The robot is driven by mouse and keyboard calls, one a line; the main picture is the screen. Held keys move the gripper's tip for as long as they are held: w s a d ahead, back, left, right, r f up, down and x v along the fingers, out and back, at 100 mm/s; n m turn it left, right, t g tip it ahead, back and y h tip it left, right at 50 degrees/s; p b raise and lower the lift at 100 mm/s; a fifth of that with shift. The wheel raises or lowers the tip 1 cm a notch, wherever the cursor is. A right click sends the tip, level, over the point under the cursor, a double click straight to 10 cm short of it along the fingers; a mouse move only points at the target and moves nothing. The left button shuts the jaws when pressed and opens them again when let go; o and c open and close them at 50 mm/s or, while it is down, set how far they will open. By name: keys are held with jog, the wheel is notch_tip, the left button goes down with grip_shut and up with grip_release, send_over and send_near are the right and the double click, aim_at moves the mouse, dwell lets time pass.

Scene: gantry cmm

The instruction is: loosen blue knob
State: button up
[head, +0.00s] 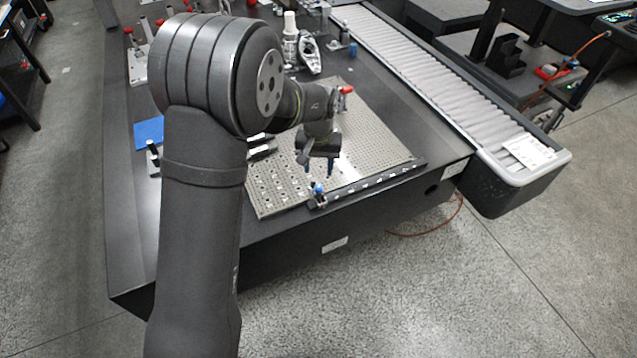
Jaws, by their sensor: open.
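The blue knob (318,187) is small and sits on top of a dark post at the front edge of the perforated plate (370,150). The fingers look clear of the knob, but the exact height gap is hard to judge from this view.
A dark rail (378,182) with white marks runs along the plate's front edge. A red-topped clamp (346,89) stands behind my gripper. A grey bellows-covered track (425,75) lies to the right. A blue pad (148,132) lies left. The plate's right part is clear.

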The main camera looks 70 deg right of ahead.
aim_at(319, 188)
notch_tip(319, 188, down, 8)
jog(key=shift+r, duration=0.15)
grip_shut()
dwell(0.3)
jog(key=shift+n, duration=2.8)
grip_release()
